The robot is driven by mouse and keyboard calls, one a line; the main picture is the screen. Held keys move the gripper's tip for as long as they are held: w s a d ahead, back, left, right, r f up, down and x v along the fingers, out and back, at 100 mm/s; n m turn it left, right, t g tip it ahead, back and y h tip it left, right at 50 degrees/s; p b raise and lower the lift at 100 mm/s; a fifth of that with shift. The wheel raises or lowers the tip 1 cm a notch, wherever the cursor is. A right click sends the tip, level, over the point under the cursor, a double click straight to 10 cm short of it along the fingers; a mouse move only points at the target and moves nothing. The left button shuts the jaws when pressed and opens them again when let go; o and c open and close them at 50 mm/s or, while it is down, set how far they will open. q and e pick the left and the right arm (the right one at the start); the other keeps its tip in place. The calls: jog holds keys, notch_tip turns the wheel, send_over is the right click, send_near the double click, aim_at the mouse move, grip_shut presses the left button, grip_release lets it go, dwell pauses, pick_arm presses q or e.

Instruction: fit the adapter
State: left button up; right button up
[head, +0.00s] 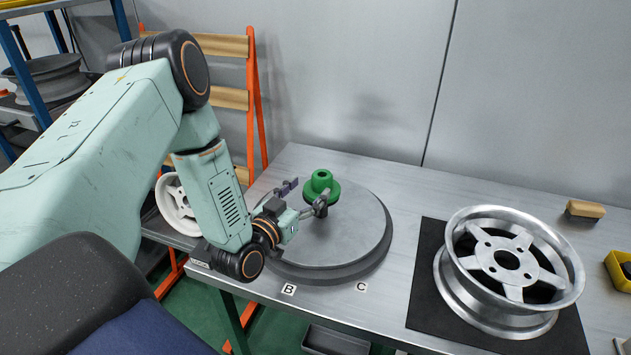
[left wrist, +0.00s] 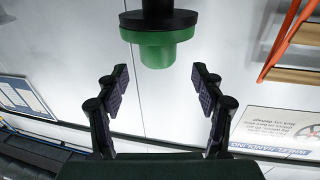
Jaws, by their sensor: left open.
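The green adapter (head: 321,186), a round hub on a wider flange, stands upright over the grey round turntable (head: 345,252) on the metal table. My left gripper (head: 304,197) is open and empty, with its fingers pointing towards the adapter from the left. In the left wrist view the picture is upside down. The adapter (left wrist: 165,48) shows there at the top centre, against a dark disc and stem, lined up between the open fingertips (left wrist: 160,80). I see no finger closed on it. What is beneath the adapter is hidden in the head view. My right gripper is not in view.
A silver five-spoke wheel (head: 507,265) lies on a black mat (head: 424,285) at the right. A wooden-backed block (head: 585,209) and a yellow bin (head: 619,270) are at the right edge. A white wheel (head: 176,207) is left of the table. Labels B and C mark the table's front.

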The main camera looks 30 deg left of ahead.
pick_arm(q)
jog(key=s, duration=0.7)
jog(key=shift+s+d+p, duration=0.2)
jog(key=shift+s+p, duration=0.1)
jog(key=shift+p, duration=0.15)
